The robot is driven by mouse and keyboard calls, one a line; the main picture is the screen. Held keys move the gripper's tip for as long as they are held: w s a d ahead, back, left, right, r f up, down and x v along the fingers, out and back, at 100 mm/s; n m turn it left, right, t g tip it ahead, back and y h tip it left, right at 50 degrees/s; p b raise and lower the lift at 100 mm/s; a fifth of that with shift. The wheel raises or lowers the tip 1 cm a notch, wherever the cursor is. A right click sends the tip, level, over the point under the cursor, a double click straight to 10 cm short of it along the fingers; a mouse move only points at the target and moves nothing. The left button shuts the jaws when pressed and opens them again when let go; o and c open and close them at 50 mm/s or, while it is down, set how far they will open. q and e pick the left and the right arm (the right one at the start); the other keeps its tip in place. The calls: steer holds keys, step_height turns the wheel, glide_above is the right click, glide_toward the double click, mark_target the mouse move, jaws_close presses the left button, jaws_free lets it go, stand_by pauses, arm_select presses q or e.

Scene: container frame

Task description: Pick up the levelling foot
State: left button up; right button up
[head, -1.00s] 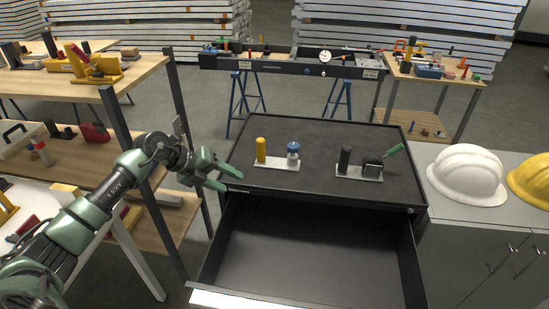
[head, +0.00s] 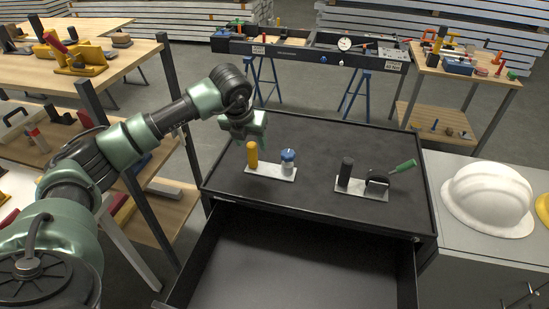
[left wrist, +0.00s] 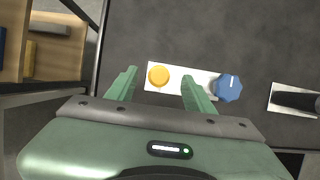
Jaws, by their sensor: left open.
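What I take to be the levelling foot is a pale plate (head: 271,172) bearing an upright yellow post (head: 252,155) and a blue-topped grey piece (head: 288,160). It lies on the left part of the dark cabinet top. My left gripper (head: 252,140) is open, pointing down above the yellow post. In the left wrist view its two fingers (left wrist: 159,74) lie on either side of the round yellow top (left wrist: 158,77), apart from it. The blue knob (left wrist: 228,88) is to the right, outside the fingers. My right gripper is not in view.
A second plate (head: 350,189) with a black post (head: 346,170) and a green-handled black clamp (head: 404,166) lies to the right. An open, empty drawer (head: 290,270) is in front. A shelf rack stands left; a white helmet (head: 487,195) sits right.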

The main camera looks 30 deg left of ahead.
mark_target(254, 154)
arm_select(q)
steer(key=shift+s+p+x, duration=0.2)
steer(key=shift+p+x, duration=0.45)
steer(key=shift+x, duration=0.55)
steer(key=p+x, duration=0.2)
steer(key=x, duration=0.2)
steer(key=shift+a+f, duration=0.1)
steer(key=shift+f, duration=0.3)
steer(key=shift+w+f, duration=0.1)
steer(key=shift+f, duration=0.15)
jaws_close()
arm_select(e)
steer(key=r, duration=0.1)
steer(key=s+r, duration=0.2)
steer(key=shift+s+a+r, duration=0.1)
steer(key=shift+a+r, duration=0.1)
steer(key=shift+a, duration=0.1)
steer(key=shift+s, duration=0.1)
arm_select(q)
steer(key=shift+w+r, duration=0.1)
steer(key=shift+r, duration=0.05)
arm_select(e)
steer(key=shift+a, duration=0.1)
